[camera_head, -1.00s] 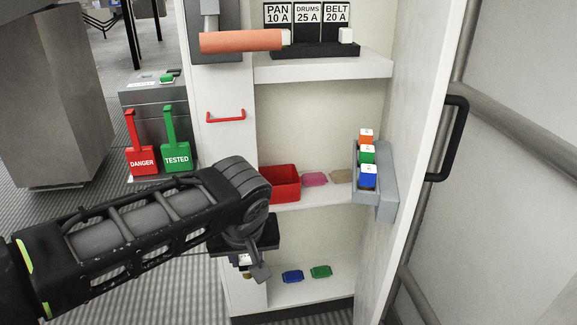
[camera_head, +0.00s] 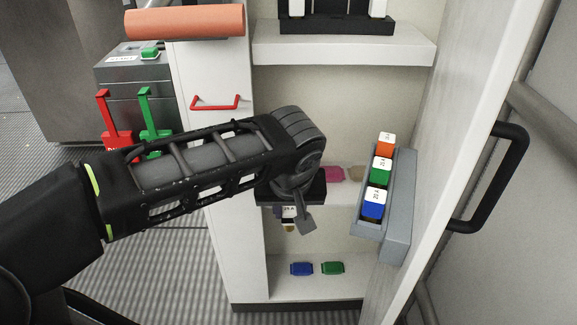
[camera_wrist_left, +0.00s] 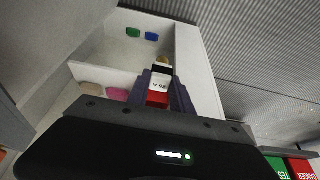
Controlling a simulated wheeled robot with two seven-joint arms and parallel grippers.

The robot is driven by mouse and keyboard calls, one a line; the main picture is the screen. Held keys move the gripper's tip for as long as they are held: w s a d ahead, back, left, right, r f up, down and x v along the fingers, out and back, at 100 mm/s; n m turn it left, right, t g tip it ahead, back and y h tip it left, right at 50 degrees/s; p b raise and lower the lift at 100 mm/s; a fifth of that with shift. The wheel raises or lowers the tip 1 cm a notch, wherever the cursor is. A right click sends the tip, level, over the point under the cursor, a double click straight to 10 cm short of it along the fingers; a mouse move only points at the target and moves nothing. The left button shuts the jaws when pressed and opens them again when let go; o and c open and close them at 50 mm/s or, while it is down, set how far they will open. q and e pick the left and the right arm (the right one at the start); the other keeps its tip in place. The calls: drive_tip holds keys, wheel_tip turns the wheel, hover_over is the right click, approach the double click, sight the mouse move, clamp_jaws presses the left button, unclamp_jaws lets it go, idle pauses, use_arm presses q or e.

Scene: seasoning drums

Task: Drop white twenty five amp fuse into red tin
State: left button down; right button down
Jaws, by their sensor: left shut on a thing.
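My left gripper (camera_head: 292,224) is shut on the white fuse (camera_head: 289,211), in front of the cabinet's middle shelf. In the left wrist view the fuse (camera_wrist_left: 160,83) sits upright between the two dark fingers (camera_wrist_left: 158,90), with a "25 A" label, a black band and a brass-coloured end. A red patch (camera_wrist_left: 157,98) shows between the fingers below the label; it looks like part of the red tin. In the head view the tin is hidden behind my left wrist. My right gripper is not in view.
Pink (camera_head: 332,174) and tan (camera_head: 357,173) pieces lie on the middle shelf. Blue (camera_head: 302,268) and green (camera_head: 333,267) pieces lie on the bottom shelf. A grey door rack (camera_head: 400,205) at the right holds orange, green and blue fuses. The door (camera_head: 450,150) stands open.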

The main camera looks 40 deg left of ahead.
use_arm(q)
drive_tip(key=w+a+f+b, duration=0.1)
drive_tip(key=w+a+f, duration=0.1)
drive_tip(key=w+a, duration=1)
drive_tip(key=w, duration=0.2)
drive_tip(key=shift+w+a+b, duration=0.25)
drive_tip(key=shift+w+b, duration=0.05)
drive_tip(key=shift+w, duration=0.1)
wheel_tip(320, 180, down, 4)
drive_tip(key=shift+f+b, duration=0.25)
drive_tip(key=shift+b, duration=0.7)
drive_tip(key=shift+w+a+f, duration=0.1)
drive_tip(key=shift+f, duration=0.25)
drive_tip(key=shift+r, duration=0.1)
